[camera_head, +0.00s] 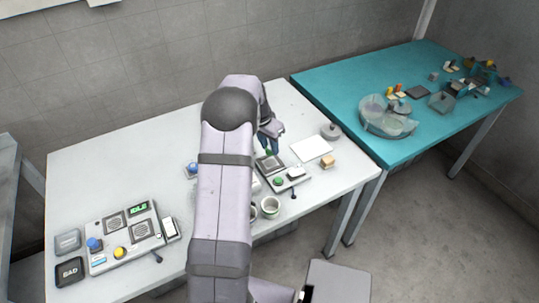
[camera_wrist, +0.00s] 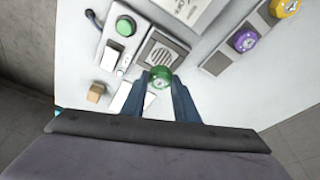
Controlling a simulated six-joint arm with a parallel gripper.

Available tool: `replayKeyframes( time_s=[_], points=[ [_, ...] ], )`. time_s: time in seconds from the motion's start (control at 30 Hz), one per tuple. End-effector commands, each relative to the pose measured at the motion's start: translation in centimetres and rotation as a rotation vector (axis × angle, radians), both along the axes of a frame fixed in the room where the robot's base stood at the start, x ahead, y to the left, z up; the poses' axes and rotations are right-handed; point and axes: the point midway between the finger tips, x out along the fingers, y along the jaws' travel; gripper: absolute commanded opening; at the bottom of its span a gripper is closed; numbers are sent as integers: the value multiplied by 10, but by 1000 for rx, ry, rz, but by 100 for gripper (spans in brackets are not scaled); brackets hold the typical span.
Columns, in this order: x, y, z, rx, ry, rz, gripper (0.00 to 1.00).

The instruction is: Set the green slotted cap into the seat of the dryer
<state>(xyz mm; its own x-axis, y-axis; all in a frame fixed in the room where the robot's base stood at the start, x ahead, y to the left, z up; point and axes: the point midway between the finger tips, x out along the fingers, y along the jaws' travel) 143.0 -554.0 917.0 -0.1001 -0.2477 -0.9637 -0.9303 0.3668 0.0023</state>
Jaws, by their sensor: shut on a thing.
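My gripper (camera_wrist: 172,84) is shut on the green slotted cap (camera_wrist: 160,77), which sits between the blue fingertips in the wrist view. In the head view the cap (camera_head: 268,152) shows as a small green spot under my gripper (camera_head: 271,142). Close by is a grey unit with a square grille (camera_wrist: 163,51), a green button (camera_wrist: 125,26) and a white rocker switch (camera_wrist: 110,58); in the head view it is partly behind my arm. I cannot tell whether this is the dryer, or whether the cap touches it. No empty seat shows clearly.
Purple (camera_wrist: 243,40) and yellow (camera_wrist: 285,7) caps sit on a grey strip. A wooden block (camera_head: 327,161), white sheet (camera_head: 311,148) and grey round weight (camera_head: 331,131) lie right. Cups (camera_head: 270,207) stand in front. A larger console (camera_head: 128,233) is left.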

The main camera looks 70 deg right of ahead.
Motion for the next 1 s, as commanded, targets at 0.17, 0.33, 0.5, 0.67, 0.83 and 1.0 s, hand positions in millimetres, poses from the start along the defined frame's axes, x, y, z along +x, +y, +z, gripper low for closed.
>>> replayKeyframes(
  time_s=[0.17,0.33,0.5,0.67,0.83,1.0],
  points=[
    [0,0,-14,1,-1,-1,6],
    [0,0,-16,0,0,-1,6],
    [0,1,-30,3,1,-1,6],
    [0,1,-48,2,0,0,6],
    [0,0,-53,0,-1,-1,6],
    [0,0,-53,0,-1,-1,6]
  ],
)
